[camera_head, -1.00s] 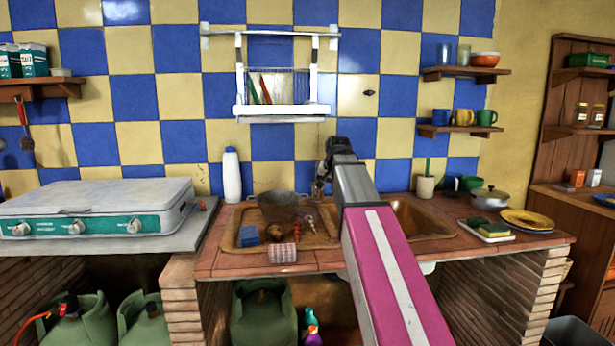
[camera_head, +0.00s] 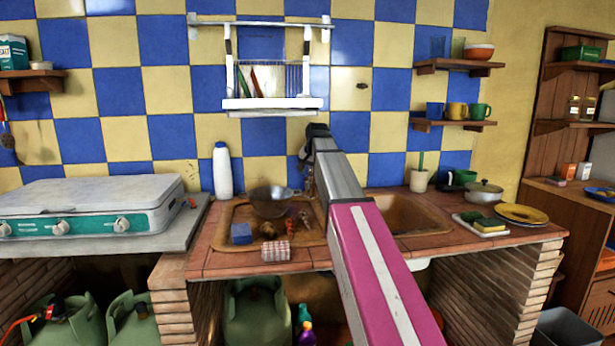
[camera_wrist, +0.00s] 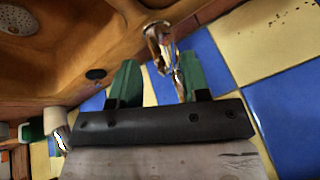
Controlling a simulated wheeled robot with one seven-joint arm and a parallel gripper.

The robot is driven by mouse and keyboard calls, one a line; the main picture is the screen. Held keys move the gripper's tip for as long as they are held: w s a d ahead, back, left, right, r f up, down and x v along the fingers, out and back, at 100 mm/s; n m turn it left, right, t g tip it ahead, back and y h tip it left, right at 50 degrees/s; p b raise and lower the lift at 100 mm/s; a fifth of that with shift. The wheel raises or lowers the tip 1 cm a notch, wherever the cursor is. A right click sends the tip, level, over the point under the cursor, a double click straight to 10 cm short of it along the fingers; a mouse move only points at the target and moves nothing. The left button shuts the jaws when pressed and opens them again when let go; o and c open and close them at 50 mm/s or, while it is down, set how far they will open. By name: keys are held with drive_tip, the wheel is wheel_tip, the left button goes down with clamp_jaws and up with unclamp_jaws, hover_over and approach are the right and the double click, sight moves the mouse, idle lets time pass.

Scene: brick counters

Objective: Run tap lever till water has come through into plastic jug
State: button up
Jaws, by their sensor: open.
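The chrome tap (camera_wrist: 160,45) shows at the upper middle of the wrist view, against the tiles behind the sink. My gripper (camera_wrist: 157,65) has its two green fingers apart. The tap's metal lies in and just beyond the gap between them; I cannot tell whether either finger touches it. No water is visible. The brown sink (camera_wrist: 65,45) lies at the upper left of the wrist view, and its basin (camera_head: 400,218) is partly behind my arm in the head view. I cannot pick out the plastic jug in either view.
A metal bowl (camera_head: 270,203), a blue block (camera_head: 241,234) and a checked object (camera_head: 276,251) sit left of my arm. A white bottle (camera_head: 222,172) stands behind them. Right of the sink are plates (camera_head: 521,215), sponges (camera_head: 489,226) and a lidded pot (camera_head: 483,194).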

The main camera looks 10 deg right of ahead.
sight(307, 176)
drive_tip(key=shift+w+a, duration=0.15)
drive_tip(key=shift+w, duration=0.95)
drive_tip(key=shift+s+x, duration=0.25)
drive_tip(key=shift+x, duration=1.1)
drive_tip(key=shift+f, duration=0.15)
